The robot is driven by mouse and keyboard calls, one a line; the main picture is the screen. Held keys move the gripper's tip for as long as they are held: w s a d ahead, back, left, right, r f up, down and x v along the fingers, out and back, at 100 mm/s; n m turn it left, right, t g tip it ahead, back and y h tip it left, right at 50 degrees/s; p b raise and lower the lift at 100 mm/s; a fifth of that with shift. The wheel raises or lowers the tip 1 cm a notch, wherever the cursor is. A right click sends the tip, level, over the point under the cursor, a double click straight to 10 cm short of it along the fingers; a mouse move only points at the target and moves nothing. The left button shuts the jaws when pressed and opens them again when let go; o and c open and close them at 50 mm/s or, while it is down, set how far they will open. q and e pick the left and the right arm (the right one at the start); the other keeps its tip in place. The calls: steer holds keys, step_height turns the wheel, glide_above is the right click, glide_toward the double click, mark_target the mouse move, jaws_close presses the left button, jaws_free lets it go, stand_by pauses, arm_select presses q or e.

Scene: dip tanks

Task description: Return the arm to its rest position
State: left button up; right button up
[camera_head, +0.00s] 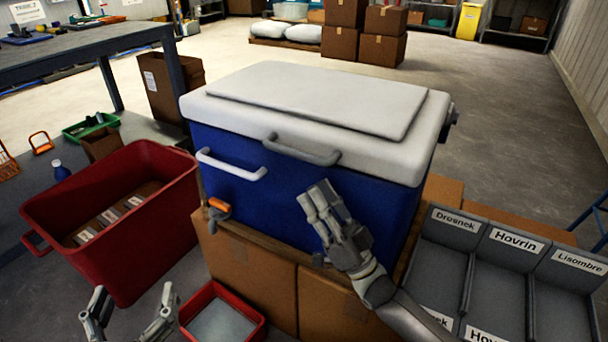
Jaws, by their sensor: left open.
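My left gripper (131,308) is at the lower left edge of the view. Its two fingers are spread wide with nothing between them. It is in front of the red bin and left of a small red tray. My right gripper (318,190) reaches in from the lower right, with its fingers up in front of the blue cooler (285,195). Its fingers look close together and hide part of the cooler's front. I cannot tell whether they touch it or are fully shut. The cooler's white lid (310,98) is down, and a grey handle (300,150) shows above the fingertips.
The cooler stands on cardboard boxes (250,270). A red bin (165,165) with labelled packs is at left; a small red tray (255,325) is below. Grey labelled compartments (510,275) stand at right. A dark table (85,45) is at back left. Floor behind the cooler is open.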

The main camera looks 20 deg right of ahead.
steer(key=shift+v, duration=1.15)
steer(key=shift+a, duration=0.1)
